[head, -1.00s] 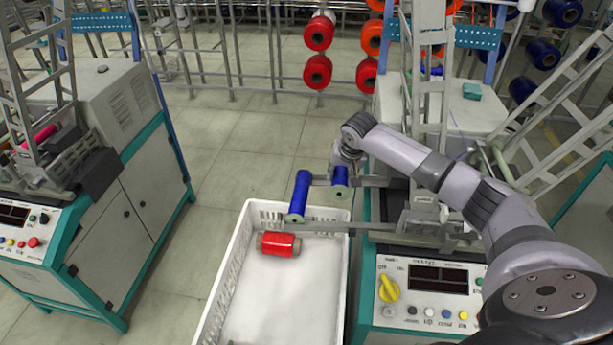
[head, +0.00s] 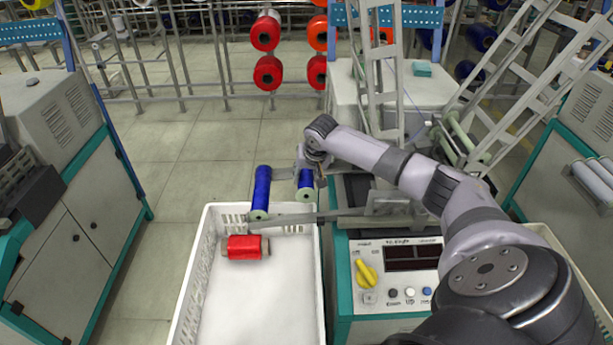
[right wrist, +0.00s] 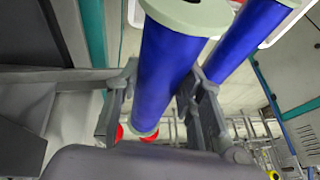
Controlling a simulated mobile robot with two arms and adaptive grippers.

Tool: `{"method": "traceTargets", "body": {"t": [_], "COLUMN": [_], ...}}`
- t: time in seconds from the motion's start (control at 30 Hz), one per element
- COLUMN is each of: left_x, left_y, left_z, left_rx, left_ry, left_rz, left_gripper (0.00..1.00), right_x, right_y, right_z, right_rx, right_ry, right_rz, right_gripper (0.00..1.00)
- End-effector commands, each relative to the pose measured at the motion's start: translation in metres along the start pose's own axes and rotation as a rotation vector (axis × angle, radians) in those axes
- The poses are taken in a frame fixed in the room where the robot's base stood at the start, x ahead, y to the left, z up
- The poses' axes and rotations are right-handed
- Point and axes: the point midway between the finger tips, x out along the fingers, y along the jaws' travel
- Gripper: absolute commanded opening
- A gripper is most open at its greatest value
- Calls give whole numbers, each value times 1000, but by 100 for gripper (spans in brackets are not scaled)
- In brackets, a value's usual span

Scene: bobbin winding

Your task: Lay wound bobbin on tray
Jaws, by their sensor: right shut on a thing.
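My right gripper (head: 308,172) is shut on a blue wound bobbin (head: 306,186), which has a pale green end flange. In the right wrist view the held bobbin (right wrist: 168,70) passes between the two fingers (right wrist: 158,105). A second blue bobbin (head: 262,190) is just left of it, above the tray's far edge, at the end of grey bars; it also shows in the right wrist view (right wrist: 245,45). The white tray (head: 200,270) stands left of the machine panel. A red bobbin (head: 245,247) lies on its side at the tray's far end. My left gripper is out of view.
The winding machine's control panel (head: 395,270), with a yellow knob (head: 366,273), stands right of the tray. A grey bar (head: 340,214) crosses over the tray's far right corner. The tray's middle and near part are empty. Another machine (head: 75,190) stands at the left.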

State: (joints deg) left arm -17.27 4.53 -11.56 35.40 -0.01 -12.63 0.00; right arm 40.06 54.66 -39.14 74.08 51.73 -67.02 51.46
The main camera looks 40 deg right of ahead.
Motion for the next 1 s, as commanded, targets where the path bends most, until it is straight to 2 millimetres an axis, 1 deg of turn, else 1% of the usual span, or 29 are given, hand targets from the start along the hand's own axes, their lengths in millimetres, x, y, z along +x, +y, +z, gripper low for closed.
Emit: {"method": "traceTargets", "body": {"t": [0.03, 0.17, 0.27, 0.4, 0.5, 0.63, 0.87, 0.9, 1.0], "left_x": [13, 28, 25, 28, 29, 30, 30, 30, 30], "left_y": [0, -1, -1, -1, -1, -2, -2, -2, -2], "left_z": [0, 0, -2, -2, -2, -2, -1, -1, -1], "left_rx": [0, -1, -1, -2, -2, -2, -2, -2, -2], "left_ry": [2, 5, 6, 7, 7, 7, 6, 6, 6], "left_rz": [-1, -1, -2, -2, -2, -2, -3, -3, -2], "left_gripper": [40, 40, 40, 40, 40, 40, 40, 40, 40], "right_x": [10, 22, 28, 43, 50, 55, 55, 55, 55], "right_y": [2, 4, 5, 8, 8, 10, 10, 10, 10], "right_z": [4, 9, 12, 18, 20, 22, 22, 22, 22], "right_rx": [0, 0, 1, 2, 2, 2, 1, 1, 1], "right_ry": [2, 2, -1, -1, 1, 1, 1, 1, 1], "right_rz": [-1, -1, -1, 0, -2, -1, -1, -1, -1], "right_gripper": [1, 1, 1, 1, 1, 1, 1, 36, 42]}}
